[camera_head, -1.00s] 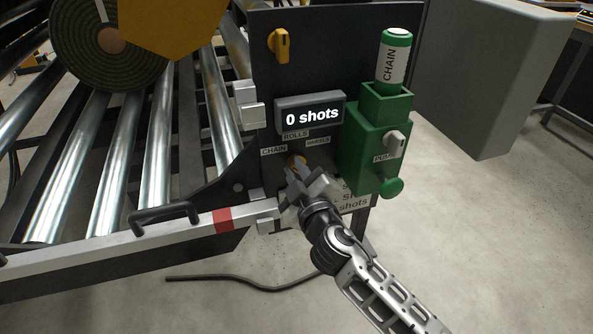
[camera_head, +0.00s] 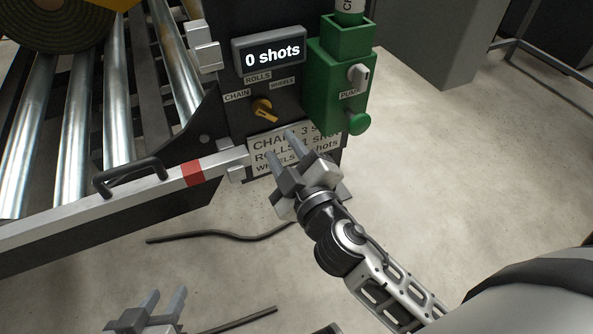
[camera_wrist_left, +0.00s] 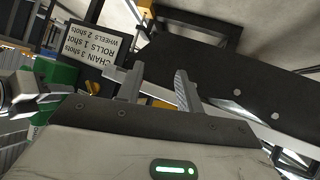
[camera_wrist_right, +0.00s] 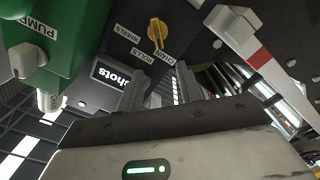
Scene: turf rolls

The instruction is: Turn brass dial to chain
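The brass dial (camera_head: 264,109) sits on the dark panel below the CHAIN (camera_head: 237,96), ROLLS and WHEELS labels. In the right wrist view the dial (camera_wrist_right: 157,32) is uncovered, and one end of its bar lies close to the CHAIN label (camera_wrist_right: 167,57). In the head view its narrow end slants to lower right. My right gripper (camera_head: 280,144) is open and empty, in front of the shots chart and below the dial, apart from it. My left gripper (camera_head: 166,292) is open and empty at the bottom of the head view, far from the dial.
The display (camera_head: 270,51) reads "0 shots". A green pump box (camera_head: 331,90) with a grey knob and green button stands right of the dial. The chart (camera_head: 268,157) lists CHAIN 3 shots. A rail with a black handle (camera_head: 132,176) lies left. Free floor is to the right.

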